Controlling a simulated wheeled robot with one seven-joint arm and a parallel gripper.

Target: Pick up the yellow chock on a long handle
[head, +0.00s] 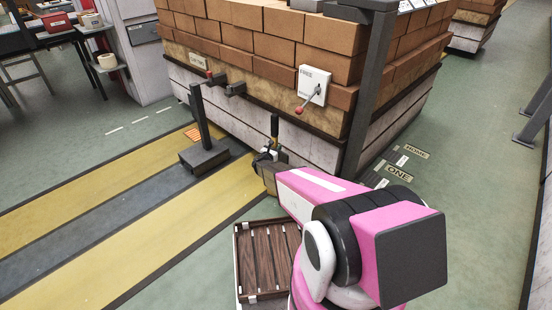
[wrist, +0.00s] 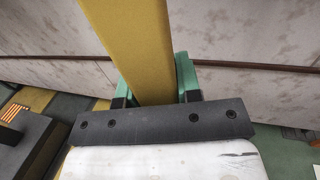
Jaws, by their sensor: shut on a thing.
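The long yellow handle (wrist: 132,45) of the chock runs down from the top of the wrist view between my green fingers. My gripper (wrist: 154,88) is shut on it, with a finger against each side. In the head view my gripper (head: 268,156) is low in front of the brick stack, and the handle's dark upper end (head: 274,125) stands upright above it. The chock's wedge is hidden, and I cannot tell whether it touches the floor.
A dark post on a block (head: 204,156) stands just left of my gripper. The brick stack (head: 260,46) on its pale base is close behind. A brown slatted tray (head: 240,262) is in front. Yellow and grey floor strips (head: 95,240) are clear at left.

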